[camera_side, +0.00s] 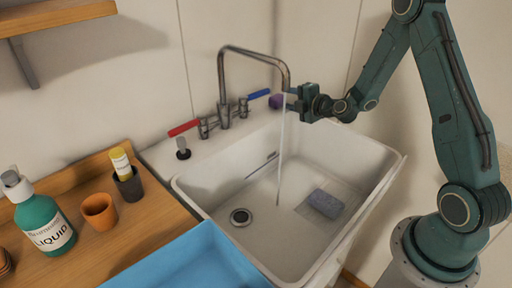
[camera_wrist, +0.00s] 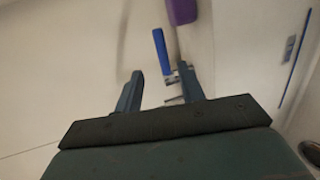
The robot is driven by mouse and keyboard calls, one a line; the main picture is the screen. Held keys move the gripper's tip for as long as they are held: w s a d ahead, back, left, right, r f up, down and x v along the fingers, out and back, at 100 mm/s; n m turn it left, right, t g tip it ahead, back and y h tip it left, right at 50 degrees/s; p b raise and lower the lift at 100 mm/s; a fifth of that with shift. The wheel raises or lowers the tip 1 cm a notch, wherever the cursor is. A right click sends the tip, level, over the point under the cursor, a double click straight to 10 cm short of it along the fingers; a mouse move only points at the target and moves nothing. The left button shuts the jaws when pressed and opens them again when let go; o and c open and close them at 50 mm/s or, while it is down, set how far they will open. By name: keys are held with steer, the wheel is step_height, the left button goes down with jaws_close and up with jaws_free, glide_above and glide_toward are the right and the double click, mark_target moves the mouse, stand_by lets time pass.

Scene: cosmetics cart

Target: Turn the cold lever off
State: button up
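The cold lever, with a blue handle (camera_side: 259,94), sits on the right side of the faucet (camera_side: 225,105) and points right toward my gripper. My gripper (camera_side: 291,97) is just right of the lever's end, beside the spout. In the wrist view my gripper (camera_wrist: 163,84) is open, its two fingers apart with nothing held between them. The blue handle (camera_wrist: 160,48) shows beyond the fingertips, roughly in line with the gap. I cannot tell whether any finger touches it. A thin stream of water (camera_side: 281,150) runs from the spout into the sink.
The red lever (camera_side: 184,128) is on the faucet's left. A purple object (camera_side: 276,101) lies close to my gripper and the blue handle. The white sink (camera_side: 255,190) holds a sponge (camera_side: 325,203). Bottle, cups and blue tray (camera_side: 190,262) are at left, away from my arm.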

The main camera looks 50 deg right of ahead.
mark_target(265, 93)
steer(key=shift+x, duration=6.85)
jaws_close()
